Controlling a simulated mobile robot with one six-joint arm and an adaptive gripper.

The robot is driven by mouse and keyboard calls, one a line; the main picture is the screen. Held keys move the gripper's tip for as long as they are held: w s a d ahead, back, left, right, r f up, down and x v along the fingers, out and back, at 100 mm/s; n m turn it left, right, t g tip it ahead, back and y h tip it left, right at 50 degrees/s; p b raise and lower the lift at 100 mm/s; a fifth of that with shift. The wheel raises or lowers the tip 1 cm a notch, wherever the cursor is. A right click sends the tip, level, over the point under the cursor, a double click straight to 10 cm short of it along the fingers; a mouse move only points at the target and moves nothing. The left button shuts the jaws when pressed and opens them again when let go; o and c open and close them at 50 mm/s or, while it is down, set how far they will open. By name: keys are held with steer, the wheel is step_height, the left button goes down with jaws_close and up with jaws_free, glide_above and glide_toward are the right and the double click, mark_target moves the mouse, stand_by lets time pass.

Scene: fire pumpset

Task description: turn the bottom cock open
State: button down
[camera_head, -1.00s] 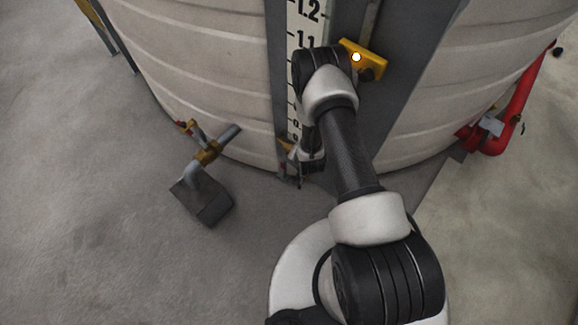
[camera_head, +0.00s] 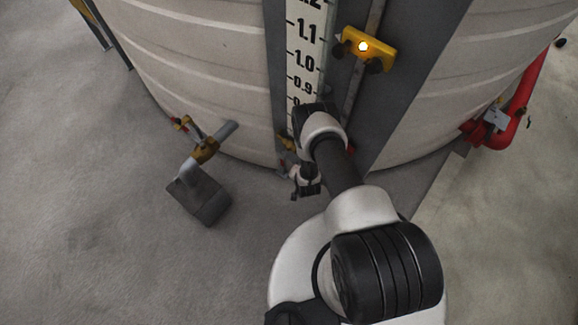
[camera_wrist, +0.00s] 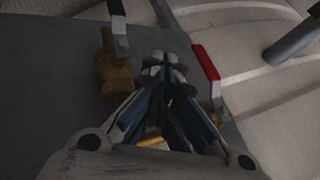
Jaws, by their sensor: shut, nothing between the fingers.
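The bottom cock appears to be one of the small brass fittings at the foot of the level gauge; I cannot tell which. In the wrist view a brass valve (camera_wrist: 112,72) with a dark lever is left of my gripper (camera_wrist: 163,62). A red-tipped lever (camera_wrist: 206,62) stands just right of the fingertips, with brass below it. My gripper is shut and empty between them; contact cannot be told. In the head view my gripper (camera_head: 297,192) is low before the tank, near a small brass fitting (camera_head: 286,142). My arm hides the gauge's lower end.
The level gauge (camera_head: 305,45) runs up the tank (camera_head: 195,70). A yellow bracket with a lamp (camera_head: 368,48) is at its right. A brass valve on a pipe (camera_head: 205,150) and a dark block (camera_head: 200,197) stand left. Red piping (camera_head: 520,100) is right.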

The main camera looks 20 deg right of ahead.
mark_target(283, 159)
steer(key=shift+w+a+b, duration=0.15)
steer(key=shift+w+a, duration=0.45)
steer(key=shift+w, duration=0.25)
steer(key=shift+w+a+b, duration=0.15)
steer(key=shift+w+a, duration=0.45)
steer(key=shift+w, duration=0.25)
